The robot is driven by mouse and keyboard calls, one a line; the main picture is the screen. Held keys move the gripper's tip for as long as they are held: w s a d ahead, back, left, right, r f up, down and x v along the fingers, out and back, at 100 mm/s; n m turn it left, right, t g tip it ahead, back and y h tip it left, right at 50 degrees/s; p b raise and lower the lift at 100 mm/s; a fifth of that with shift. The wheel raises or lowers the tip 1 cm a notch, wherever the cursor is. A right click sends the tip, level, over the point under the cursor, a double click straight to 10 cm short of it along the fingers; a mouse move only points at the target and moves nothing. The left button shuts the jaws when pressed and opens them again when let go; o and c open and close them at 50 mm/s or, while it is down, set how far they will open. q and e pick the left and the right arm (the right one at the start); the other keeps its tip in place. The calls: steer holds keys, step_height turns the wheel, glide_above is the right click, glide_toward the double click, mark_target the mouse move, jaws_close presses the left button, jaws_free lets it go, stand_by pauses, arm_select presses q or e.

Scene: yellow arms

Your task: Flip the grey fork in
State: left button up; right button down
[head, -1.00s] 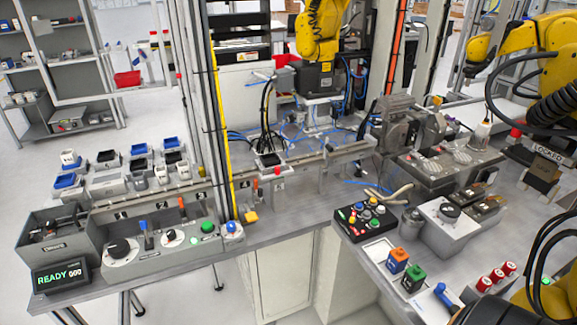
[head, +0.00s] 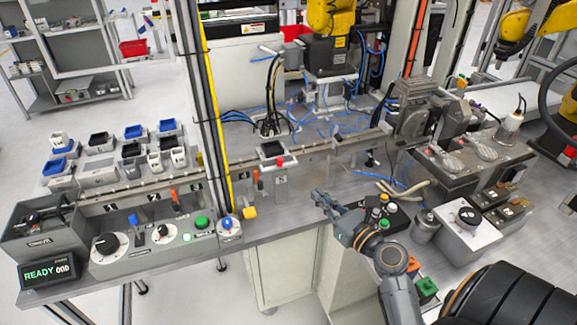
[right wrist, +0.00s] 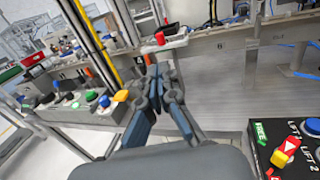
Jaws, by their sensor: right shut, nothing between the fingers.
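I cannot single out a grey fork with certainty. On the front rail (head: 330,152) a small grey station carries a black tray (head: 272,149) and a red knob (head: 280,161). The red knob also shows in the right wrist view (right wrist: 160,38), beyond my fingertips. Orange levers (head: 256,176) stand along the rail's front. My right gripper (head: 320,197) is shut and empty, in front of the rail and right of the red knob, apart from both. In the right wrist view its fingers (right wrist: 155,76) point toward the rail. My left gripper is not in view.
A black button box (head: 402,218) lies partly behind my right arm. A grey control panel (head: 140,262) with knobs and a yellow block (head: 249,212) are on the left. Blue hoses (head: 375,177) and pale pliers-like handles (head: 410,190) lie right of the gripper. Bare bench (head: 285,222) lies left of the gripper.

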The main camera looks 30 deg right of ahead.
steer(key=p, duration=0.3)
glide_toward(281, 163)
steer(key=w, duration=0.6)
steer(key=shift+w+r, duration=0.1)
steer(key=shift+w, duration=0.45)
steer(key=shift+w+d, duration=0.15)
steer(key=shift+w, duration=0.45)
steer(key=shift+w+d, duration=0.15)
steer(key=shift+w, duration=0.5)
steer(key=shift+s+r, duration=0.1)
